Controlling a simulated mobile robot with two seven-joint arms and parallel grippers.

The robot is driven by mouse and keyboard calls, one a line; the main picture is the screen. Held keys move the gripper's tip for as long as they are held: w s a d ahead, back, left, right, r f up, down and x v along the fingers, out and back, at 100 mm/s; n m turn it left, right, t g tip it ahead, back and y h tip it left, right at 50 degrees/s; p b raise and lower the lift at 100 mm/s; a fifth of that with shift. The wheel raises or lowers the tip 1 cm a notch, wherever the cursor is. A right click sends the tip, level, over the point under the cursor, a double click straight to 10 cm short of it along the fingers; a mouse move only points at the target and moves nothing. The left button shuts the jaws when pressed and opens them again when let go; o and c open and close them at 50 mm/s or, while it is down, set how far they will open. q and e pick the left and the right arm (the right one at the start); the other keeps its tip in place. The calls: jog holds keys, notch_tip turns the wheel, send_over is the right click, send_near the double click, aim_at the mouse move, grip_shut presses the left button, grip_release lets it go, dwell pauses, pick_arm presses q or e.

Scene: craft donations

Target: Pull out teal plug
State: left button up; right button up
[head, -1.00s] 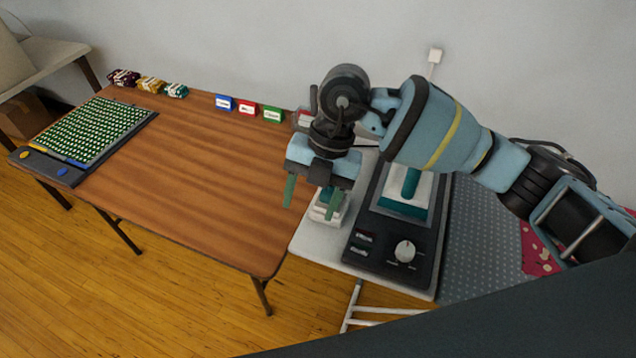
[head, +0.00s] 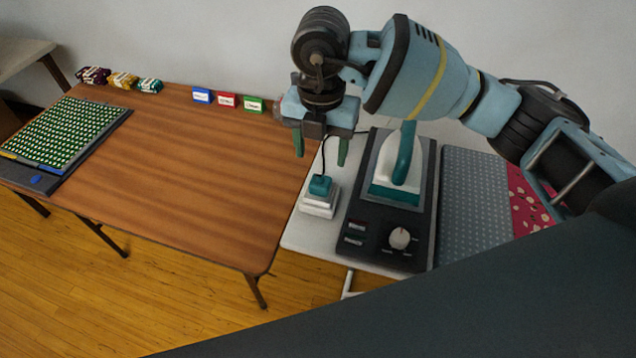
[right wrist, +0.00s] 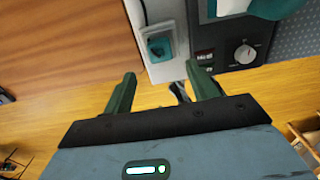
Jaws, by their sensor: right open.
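The teal plug (head: 321,186) is a small block with a black cord rising from its top. It sits in the white socket block (head: 319,208) on the light stand left of the iron's base. My right gripper (head: 321,152) is open and empty, above the plug in the head view and apart from it. In the right wrist view the plug (right wrist: 160,47) shows beyond the open fingers (right wrist: 161,80), between them in the picture. My left gripper is not in view.
A teal and white iron (head: 400,170) stands on a dark base with a dial (head: 400,238), close right of the socket. A brown table (head: 200,170) to the left is mostly bare, with a green-dotted board (head: 65,132) at its far left.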

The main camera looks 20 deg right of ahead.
aim_at(320, 181)
notch_tip(320, 181, down, 5)
jog(key=b, duration=0.2)
jog(key=shift+f+b, duration=0.2)
jog(key=shift+b, duration=0.15)
notch_tip(320, 181, down, 2)
jog(key=shift+f, duration=0.15)
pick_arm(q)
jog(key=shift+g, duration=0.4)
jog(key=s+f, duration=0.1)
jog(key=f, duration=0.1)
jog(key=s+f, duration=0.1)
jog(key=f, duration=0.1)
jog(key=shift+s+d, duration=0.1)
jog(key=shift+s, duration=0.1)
pick_arm(e)
jog(key=shift+f, duration=0.4)
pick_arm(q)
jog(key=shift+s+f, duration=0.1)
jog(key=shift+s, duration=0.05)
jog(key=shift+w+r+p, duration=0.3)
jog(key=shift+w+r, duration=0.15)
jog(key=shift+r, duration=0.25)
pick_arm(e)
jog(key=shift+c, duration=0.5)
